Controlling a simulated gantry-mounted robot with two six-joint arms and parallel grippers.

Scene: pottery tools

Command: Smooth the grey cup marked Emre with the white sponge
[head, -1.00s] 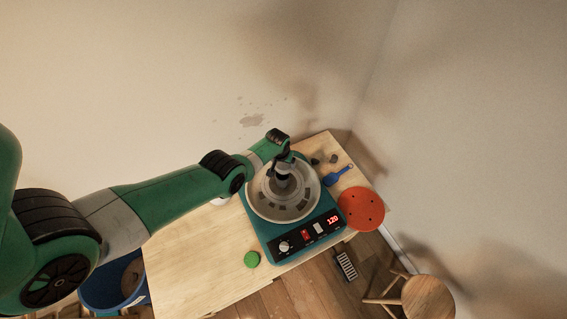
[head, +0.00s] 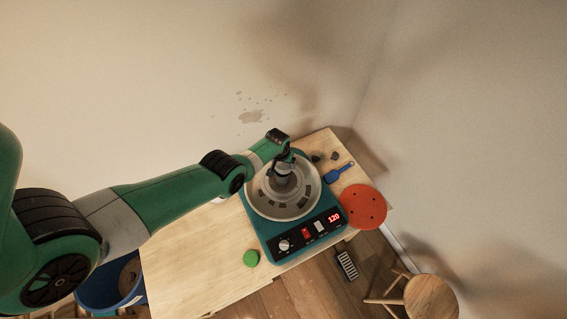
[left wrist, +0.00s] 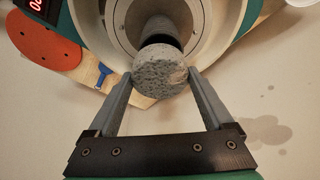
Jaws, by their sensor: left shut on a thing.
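My left gripper (left wrist: 162,78) is shut on a pale, speckled, porous round piece, the sponge (left wrist: 160,72), which looks greyish in this light. Just beyond it in the left wrist view is the grey cup (left wrist: 172,12), with a dark band below its lighter part. I cannot tell whether sponge and cup touch. The cup stands at the middle of the pottery wheel (head: 257,199), largely hidden by my gripper in the head view. No name marking is readable. My right gripper is in neither view.
The wheel's teal base has a knob, switches and a red display reading 120 (head: 334,218). An orange-red disc (head: 363,206), blue tool (head: 338,172) and green round piece (head: 251,258) lie around it. A blue bucket (head: 105,290) and wooden stool (head: 429,298) stand on the floor. The table's front left is clear.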

